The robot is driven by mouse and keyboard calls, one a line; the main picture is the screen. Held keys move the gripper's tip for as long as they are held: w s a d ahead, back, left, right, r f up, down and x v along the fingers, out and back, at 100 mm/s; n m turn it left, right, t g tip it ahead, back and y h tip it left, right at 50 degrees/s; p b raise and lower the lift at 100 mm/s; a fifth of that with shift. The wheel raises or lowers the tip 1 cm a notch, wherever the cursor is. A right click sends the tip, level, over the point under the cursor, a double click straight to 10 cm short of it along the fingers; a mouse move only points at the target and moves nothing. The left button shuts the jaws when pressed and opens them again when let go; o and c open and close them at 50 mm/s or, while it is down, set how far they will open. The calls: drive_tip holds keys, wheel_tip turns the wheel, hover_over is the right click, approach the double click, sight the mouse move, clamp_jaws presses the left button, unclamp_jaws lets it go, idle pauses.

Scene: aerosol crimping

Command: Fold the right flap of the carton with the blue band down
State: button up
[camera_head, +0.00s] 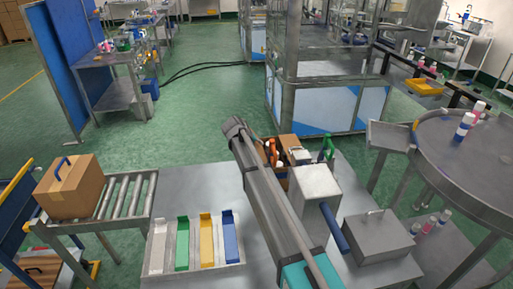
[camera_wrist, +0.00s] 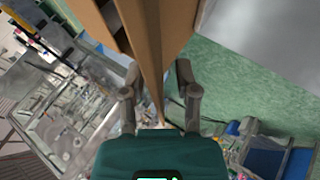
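A brown carton (camera_head: 68,190) with a blue band arched over its top stands on the roller conveyor at the left in the head view. Another brown carton (camera_head: 288,141) shows partly behind my arm at the back of the steel table, and I see no blue band on it. In the wrist view, brown cardboard panels (camera_wrist: 160,38) come down from the top edge. My gripper (camera_wrist: 158,85) is open, with one finger on each side of a narrow cardboard edge. I cannot tell whether the fingers touch it, or which carton it belongs to. The head view does not show my fingertips clearly.
The steel table holds white, green, yellow and blue trays (camera_head: 228,246), a metal box (camera_head: 315,187) and a lower box with a handle (camera_head: 378,238). A round table (camera_head: 465,165) with bottles stands at the right. Green floor (camera_head: 195,120) is clear behind the table.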

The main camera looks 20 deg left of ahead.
clamp_jaws()
idle(0.4)
